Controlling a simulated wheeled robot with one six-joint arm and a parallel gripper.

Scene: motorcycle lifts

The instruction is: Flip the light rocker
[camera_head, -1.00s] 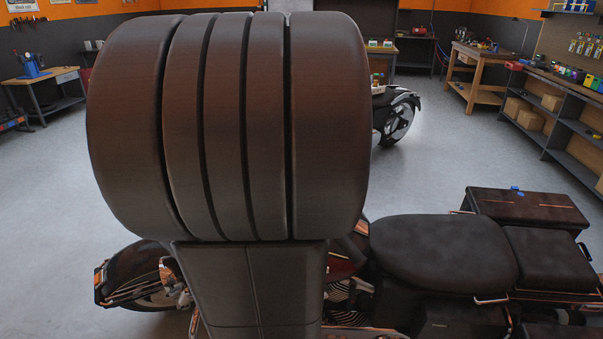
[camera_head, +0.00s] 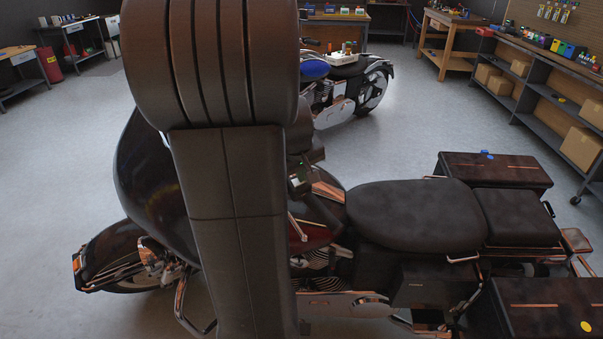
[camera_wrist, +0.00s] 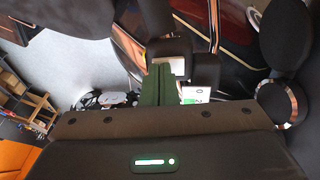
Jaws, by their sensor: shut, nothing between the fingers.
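My gripper (camera_wrist: 160,84) shows in the wrist view as green fingers closed together, with nothing seen between them. Its tips are at or very near a dark handlebar control housing (camera_wrist: 205,68) with a pale patch beside the tips; I cannot tell whether they touch. A small white and green label-like piece (camera_wrist: 194,95) sits just right of the fingers. I cannot make out the light rocker itself. In the head view the black motorcycle (camera_head: 415,215) lies across the front, and my arm hides much of its handlebar area.
A second motorcycle (camera_head: 372,90) stands behind on the open grey floor (camera_head: 75,140). Shelving with cardboard boxes (camera_head: 580,147) runs along the right. A wooden workbench (camera_head: 447,45) stands at the back. A black side case (camera_head: 495,170) sits at the bike's rear.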

